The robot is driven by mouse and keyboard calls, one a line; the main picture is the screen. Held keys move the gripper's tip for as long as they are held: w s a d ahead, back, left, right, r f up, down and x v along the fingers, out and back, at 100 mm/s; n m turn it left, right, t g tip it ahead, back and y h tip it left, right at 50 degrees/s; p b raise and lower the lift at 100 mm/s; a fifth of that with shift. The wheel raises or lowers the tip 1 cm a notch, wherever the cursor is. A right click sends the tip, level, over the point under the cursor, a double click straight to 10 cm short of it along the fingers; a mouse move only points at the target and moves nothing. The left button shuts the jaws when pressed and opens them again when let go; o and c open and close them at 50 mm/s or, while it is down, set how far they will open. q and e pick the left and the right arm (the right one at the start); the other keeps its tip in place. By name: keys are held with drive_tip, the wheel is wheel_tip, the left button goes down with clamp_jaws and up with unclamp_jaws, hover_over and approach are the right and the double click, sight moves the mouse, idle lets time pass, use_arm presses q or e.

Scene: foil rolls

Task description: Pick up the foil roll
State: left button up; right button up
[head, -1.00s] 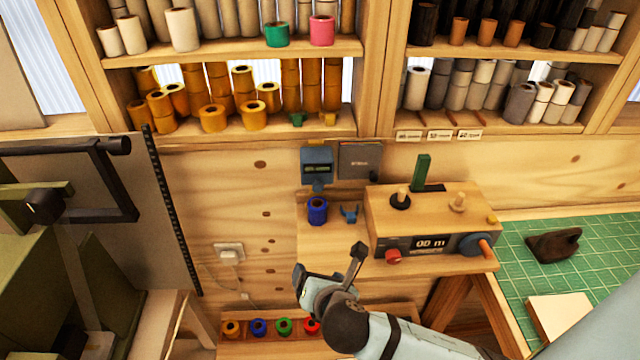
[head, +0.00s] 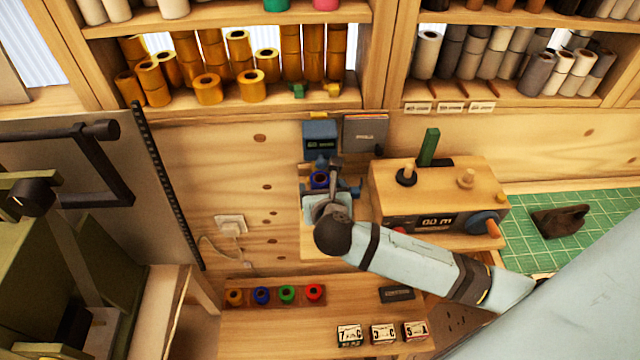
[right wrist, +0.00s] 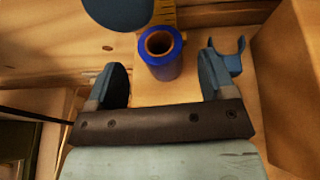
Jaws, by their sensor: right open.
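The blue foil roll (right wrist: 161,55) stands upright on a small wooden shelf, its brown core facing up in the right wrist view. In the head view the roll (head: 319,180) shows just beyond my right gripper (head: 333,185), partly hidden by it. My right gripper (right wrist: 165,82) is open, its two fingers reaching toward the roll from either side. The roll lies ahead of and between them, and I see no contact. My left gripper is not in view.
A blue cradle (right wrist: 229,57) stands right of the roll. A wooden box with a display (head: 440,200) stands farther right. A blue device (head: 320,136) is behind the roll. Small coloured rolls (head: 286,294) sit on a lower shelf.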

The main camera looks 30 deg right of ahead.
sight(320, 176)
drive_tip(key=p+x, duration=0.1)
drive_tip(key=x, duration=0.4)
drive_tip(key=shift+d+r, duration=0.15)
drive_tip(key=c, duration=1.1)
drive_tip(key=shift+w+r, duration=0.1)
drive_tip(key=shift+r, duration=0.1)
